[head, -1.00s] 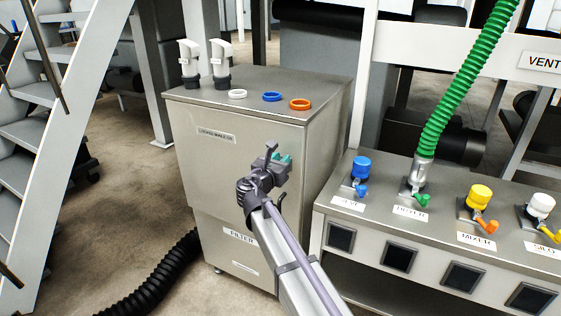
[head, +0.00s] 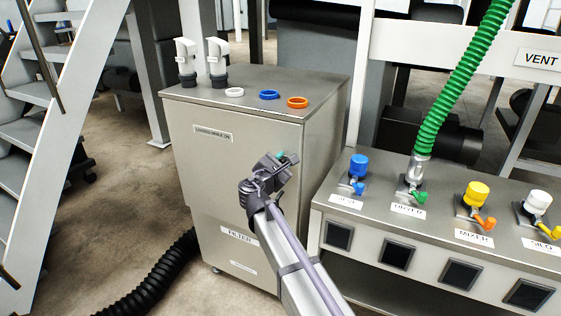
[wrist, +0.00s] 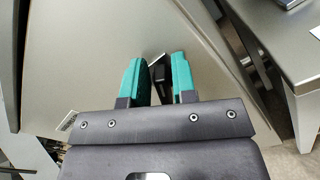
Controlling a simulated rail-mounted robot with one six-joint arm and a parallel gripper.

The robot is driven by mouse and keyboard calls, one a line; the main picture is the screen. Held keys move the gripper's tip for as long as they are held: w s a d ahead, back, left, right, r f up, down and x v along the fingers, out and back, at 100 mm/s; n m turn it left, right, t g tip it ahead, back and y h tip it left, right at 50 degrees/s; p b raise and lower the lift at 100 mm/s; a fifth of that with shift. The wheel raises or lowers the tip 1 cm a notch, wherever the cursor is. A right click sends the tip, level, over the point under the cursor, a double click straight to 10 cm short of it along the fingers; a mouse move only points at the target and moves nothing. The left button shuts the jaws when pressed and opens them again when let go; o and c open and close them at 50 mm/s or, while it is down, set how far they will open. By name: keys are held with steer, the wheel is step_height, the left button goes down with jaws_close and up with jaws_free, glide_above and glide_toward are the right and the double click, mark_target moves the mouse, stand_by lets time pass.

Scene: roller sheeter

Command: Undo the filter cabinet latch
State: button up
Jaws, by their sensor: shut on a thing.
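The filter cabinet (head: 218,180) is a grey metal box with a FILTER label on its lower front. My gripper (head: 280,158) is at the right side of its front face, rolled over at a tilt. In the wrist view my gripper (wrist: 159,76) has its two teal fingers on either side of the small dark latch handle (wrist: 161,75), shut on it. The latch is hidden behind my gripper in the head view. The cabinet front also fills much of the wrist view (wrist: 85,50).
White, blue and orange rings (head: 269,95) and two white-topped fittings (head: 218,62) are on the cabinet top. A bench (head: 440,225) with coloured ports and a green hose (head: 455,90) stands close at the right. A black hose (head: 160,280) lies on the floor at left.

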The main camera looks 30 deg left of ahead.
steer(key=m, duration=0.2)
steer(key=f+m, duration=0.1)
steer(key=m, duration=0.1)
steer(key=d+m+b, duration=0.1)
steer(key=m, duration=0.1)
steer(key=shift+f, duration=0.15)
jaws_close()
steer(key=m, duration=0.2)
steer(key=f+m+b, duration=0.1)
steer(key=m, duration=0.1)
steer(key=shift+m, duration=0.4)
steer(key=shift+w+a+r, duration=0.1)
steer(key=shift+o, duration=2.4)
jaws_free()
steer(key=shift+o, duration=1.1)
steer(key=shift+a, duration=0.25)
steer(key=shift+d, duration=0.1)
steer(key=shift+d, duration=0.1)
